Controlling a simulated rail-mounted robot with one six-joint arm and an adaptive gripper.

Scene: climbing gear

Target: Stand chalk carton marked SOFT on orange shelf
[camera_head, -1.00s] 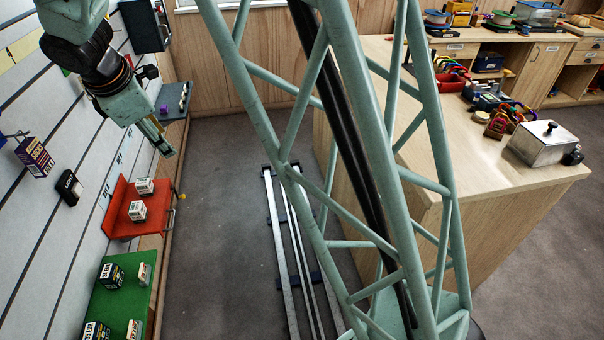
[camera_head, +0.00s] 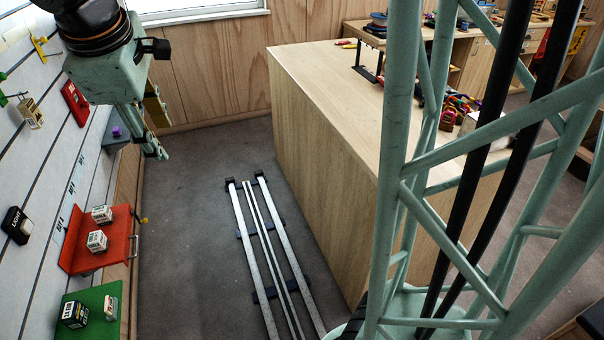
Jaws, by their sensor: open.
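The orange shelf (camera_head: 84,262) is on the slatted wall at the left. Two small white cartons with dark print stand on it, one farther back (camera_head: 102,214) and one nearer (camera_head: 97,241). Below it, a green shelf (camera_head: 93,296) holds a dark carton (camera_head: 73,314) and a pale carton with an orange band (camera_head: 110,307). I cannot read SOFT on any carton. My gripper (camera_head: 158,138) hangs above and to the right of the orange shelf, apart from it. It is open, with nothing visible between its fingers.
A grey shelf with a purple item (camera_head: 116,132) is behind my gripper. A black box marked LIGHT (camera_head: 17,225), a red item (camera_head: 75,102) and a tan tag (camera_head: 30,113) hang on the wall. A rail (camera_head: 263,255) runs along the floor beside the wooden counter (camera_head: 325,150).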

